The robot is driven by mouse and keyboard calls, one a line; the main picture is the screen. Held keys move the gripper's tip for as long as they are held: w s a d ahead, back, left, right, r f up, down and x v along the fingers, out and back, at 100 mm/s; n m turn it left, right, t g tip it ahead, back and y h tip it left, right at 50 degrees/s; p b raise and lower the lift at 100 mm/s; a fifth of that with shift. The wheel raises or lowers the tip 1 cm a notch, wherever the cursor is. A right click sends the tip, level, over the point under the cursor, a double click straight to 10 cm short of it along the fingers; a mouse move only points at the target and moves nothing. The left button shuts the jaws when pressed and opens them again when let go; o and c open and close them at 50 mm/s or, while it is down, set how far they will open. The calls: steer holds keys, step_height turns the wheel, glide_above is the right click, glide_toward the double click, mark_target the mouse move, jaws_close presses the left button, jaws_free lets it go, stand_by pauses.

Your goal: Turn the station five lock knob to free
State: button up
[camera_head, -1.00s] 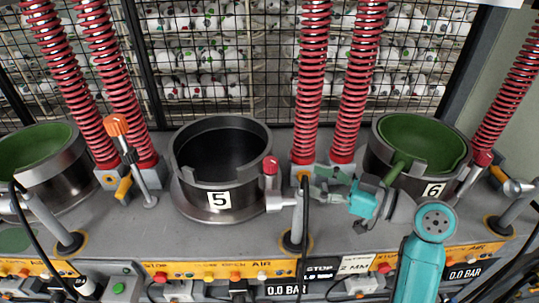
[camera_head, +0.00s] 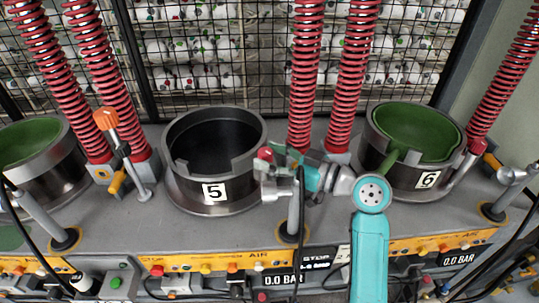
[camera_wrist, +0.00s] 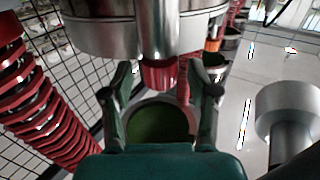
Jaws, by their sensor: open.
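The station five pot (camera_head: 213,165) is an open dark metal cylinder with a white "5" plate. The red-capped knob (camera_head: 265,153) stands at its right side; I take it for the lock knob. In the wrist view a red knob (camera_wrist: 160,76) shows between my fingers, under a shiny metal cylinder. My gripper (camera_head: 273,166) reaches in from the right at the knob in the head view. In the wrist view my open gripper (camera_wrist: 166,82) has one finger on each side of the red knob, with gaps visible. Whether either finger touches it cannot be told.
The station six pot (camera_head: 410,150), with a green inside, stands right of my arm. A metal post (camera_head: 294,215) with a clamp stands in front of the knob. Red springs (camera_head: 305,80) rise behind. An orange-handled lever (camera_head: 107,120) stands left of pot five.

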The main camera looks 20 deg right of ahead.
steer(key=shift+w+a, duration=0.15)
jaws_close()
steer(key=shift+n+g+y, duration=0.8)
steer(key=shift+g+y, duration=0.1)
jaws_free()
steer(key=v, duration=1.2)
